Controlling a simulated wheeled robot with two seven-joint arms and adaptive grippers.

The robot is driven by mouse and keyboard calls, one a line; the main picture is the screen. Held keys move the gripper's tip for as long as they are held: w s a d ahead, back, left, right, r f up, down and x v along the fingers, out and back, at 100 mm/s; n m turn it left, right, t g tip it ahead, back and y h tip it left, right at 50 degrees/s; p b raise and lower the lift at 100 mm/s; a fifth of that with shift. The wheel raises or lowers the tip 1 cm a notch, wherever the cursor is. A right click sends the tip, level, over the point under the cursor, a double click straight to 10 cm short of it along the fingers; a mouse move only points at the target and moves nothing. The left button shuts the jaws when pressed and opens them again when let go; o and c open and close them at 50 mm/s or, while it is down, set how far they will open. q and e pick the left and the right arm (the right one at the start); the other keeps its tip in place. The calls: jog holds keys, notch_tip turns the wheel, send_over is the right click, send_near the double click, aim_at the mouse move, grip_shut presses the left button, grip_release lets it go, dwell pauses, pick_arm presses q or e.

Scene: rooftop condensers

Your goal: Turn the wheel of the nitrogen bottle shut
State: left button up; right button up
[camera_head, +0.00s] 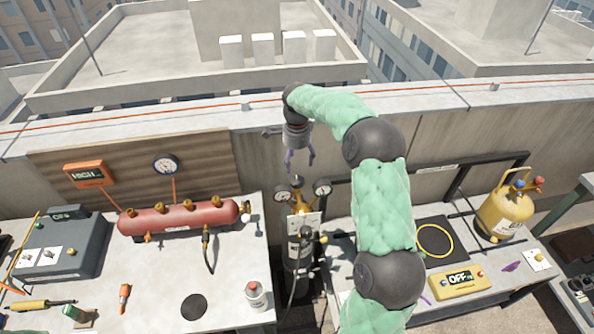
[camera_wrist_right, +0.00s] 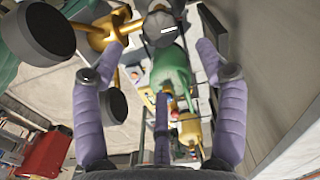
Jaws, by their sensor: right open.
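The nitrogen bottle (camera_head: 300,254) stands upright, dark with a pale label, in the gap between the two benches. Its brass regulator (camera_head: 299,203) carries a round gauge on each side; the brass and dark gauge discs also show at upper left in the wrist view, the regulator (camera_wrist_right: 92,36) being partly cut off by the frame. My left gripper is in neither view.
A red horizontal tank (camera_head: 180,218) lies on the left bench near a grey case (camera_head: 62,248). A yellow cylinder (camera_head: 504,214) and a yellow OFF box (camera_head: 459,282) are on the right bench. A concrete parapet (camera_head: 235,121) runs behind. My green-sleeved right arm covers part of the right bench.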

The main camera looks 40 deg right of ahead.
jog(key=shift+r, duration=1.55)
